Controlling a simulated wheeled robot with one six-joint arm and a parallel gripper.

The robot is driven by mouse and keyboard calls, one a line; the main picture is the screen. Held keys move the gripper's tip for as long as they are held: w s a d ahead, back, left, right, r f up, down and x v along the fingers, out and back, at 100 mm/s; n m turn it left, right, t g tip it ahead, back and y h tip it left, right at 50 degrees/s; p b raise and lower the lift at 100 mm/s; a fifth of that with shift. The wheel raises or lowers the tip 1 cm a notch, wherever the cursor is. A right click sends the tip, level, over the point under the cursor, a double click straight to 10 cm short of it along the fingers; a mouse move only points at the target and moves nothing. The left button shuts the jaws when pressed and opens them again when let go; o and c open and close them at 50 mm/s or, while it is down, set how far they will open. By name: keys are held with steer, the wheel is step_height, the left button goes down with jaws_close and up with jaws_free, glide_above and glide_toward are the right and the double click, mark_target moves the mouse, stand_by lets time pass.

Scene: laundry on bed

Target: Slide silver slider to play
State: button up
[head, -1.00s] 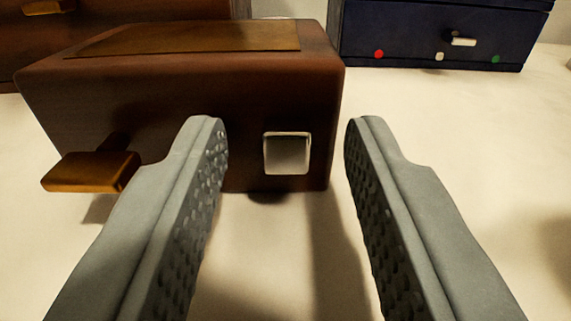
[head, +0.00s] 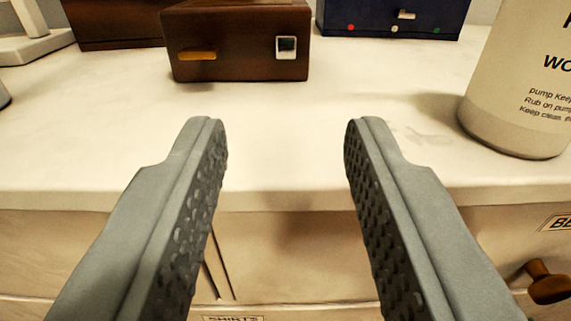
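A brown wooden box (head: 230,62) stands across the white top. Its front has a gold bar handle (head: 196,55) at left and a silver square piece (head: 285,46) at right, with a dark upper part. A dark blue box (head: 375,18) behind it to the right has a small silver bar (head: 406,14) on its front, above red, white and green dots. I cannot tell which silver part is the slider. My gripper (head: 277,120) is open and empty, in front of the brown box and apart from it.
A large white bottle (head: 518,85) with printed text stands at the right. Another brown wooden piece (head: 115,22) is at the back left. The top's front edge lies below the fingertips, with labelled drawers and a brown knob (head: 548,284) beneath. The middle is clear.

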steer(key=shift+s, duration=2)
steer(key=s+r, duration=1.8)
steer(key=s, duration=0.6)
steer(key=s+a+r, duration=0.1)
steer(key=s+r, duration=0.3)
steer(key=s, duration=0.6)
steer(key=shift+s+a+g, duration=0.25)
steer(key=shift+s+g, duration=0.05)
steer(key=shift+r, duration=0.1)
